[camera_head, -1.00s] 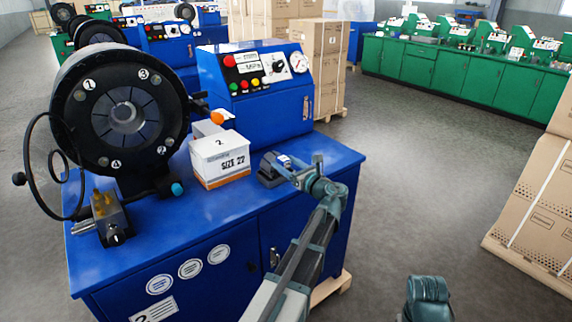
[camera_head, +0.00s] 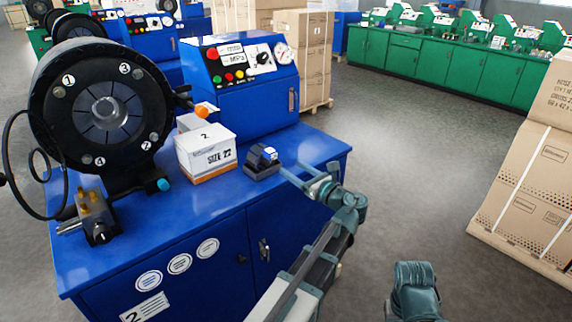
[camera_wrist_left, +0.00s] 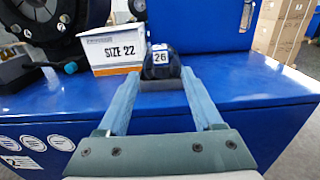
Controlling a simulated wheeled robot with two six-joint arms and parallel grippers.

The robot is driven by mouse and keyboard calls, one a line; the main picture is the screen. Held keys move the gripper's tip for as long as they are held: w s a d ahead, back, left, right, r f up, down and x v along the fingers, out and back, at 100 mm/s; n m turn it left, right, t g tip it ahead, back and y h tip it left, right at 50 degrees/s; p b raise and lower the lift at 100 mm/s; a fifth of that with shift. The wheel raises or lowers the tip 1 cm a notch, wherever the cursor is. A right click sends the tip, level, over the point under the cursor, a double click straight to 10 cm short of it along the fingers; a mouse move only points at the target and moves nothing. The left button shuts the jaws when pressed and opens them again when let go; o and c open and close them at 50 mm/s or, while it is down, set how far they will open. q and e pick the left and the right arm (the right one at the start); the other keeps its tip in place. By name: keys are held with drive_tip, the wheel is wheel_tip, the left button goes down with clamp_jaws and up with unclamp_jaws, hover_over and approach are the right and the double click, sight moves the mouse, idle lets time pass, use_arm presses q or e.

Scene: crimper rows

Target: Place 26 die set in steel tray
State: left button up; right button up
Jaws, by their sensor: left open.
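The 26 die set (camera_head: 263,158) is a small dark block with a white label, on the blue machine table right of the white box. In the left wrist view its label (camera_wrist_left: 160,57) reads 26. My left gripper (camera_head: 294,176) is open, low over the table on the right side of the die set. In the left wrist view the gripper's two fingers (camera_wrist_left: 161,77) point at the die set, one toward each side; I cannot tell whether the tips reach around it. I cannot make out a steel tray. My right gripper is not in view.
A white box marked SIZE 22 (camera_head: 206,152) stands close left of the die set. The blue control cabinet (camera_head: 252,85) rises behind. The black round crimper head (camera_head: 100,108) is at left. The table's front right (camera_head: 235,195) is bare.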

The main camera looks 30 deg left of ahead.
use_arm(q)
drive_tip(key=shift+s+d, duration=0.2)
drive_tip(key=shift+d, duration=0.3)
drive_tip(key=s+d+f+n+g+h, duration=0.4)
drive_tip(key=s+d+f+n+h, duration=0.65)
drive_tip(key=f, duration=0.65)
drive_tip(key=s+d+f+n+g+h, duration=0.1)
drive_tip(key=s+d+f+n+h, duration=0.1)
drive_tip(key=s+d+n, duration=0.2)
drive_tip(key=s+d+f+n+g+h, duration=0.2)
drive_tip(key=s+d+f+n+h, duration=0.1)
drive_tip(key=s+d, duration=0.5)
drive_tip(key=d+n, duration=0.1)
drive_tip(key=d, duration=0.2)
drive_tip(key=shift+s+d, duration=0.15)
drive_tip(key=shift+d, duration=0.1)
drive_tip(key=shift+r, duration=0.1)
wheel_tip(320, 180, up, 13)
drive_tip(key=p, duration=1.2)
drive_tip(key=shift+f+p, duration=0.2)
drive_tip(key=shift+p, duration=0.15)
